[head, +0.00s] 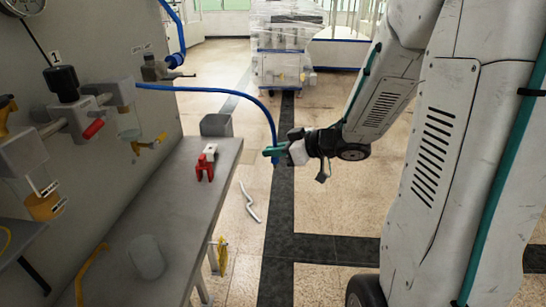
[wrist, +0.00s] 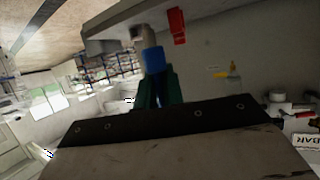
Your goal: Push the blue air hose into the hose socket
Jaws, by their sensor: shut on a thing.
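The blue air hose (head: 245,96) leaves a grey wall block on the left, arches over the bench and comes down to my gripper (head: 272,152). My gripper is shut on the hose, out past the bench's right edge and apart from the wall. In the wrist view the blue hose (wrist: 153,60) shows between the two green fingers (wrist: 158,88). A pale grey piece lies beyond it; I cannot tell whether it is the hose's tip. A grey fitting (head: 152,68) sits on the wall; I cannot tell whether it is the hose socket.
A grey bench (head: 165,200) runs along the wall, with a red clamp (head: 203,168) and a grey cylinder (head: 146,256) on it. A second blue hose (head: 178,28) hangs at the upper wall. A wrapped machine (head: 280,45) stands far back. Floor right of the bench is mostly clear.

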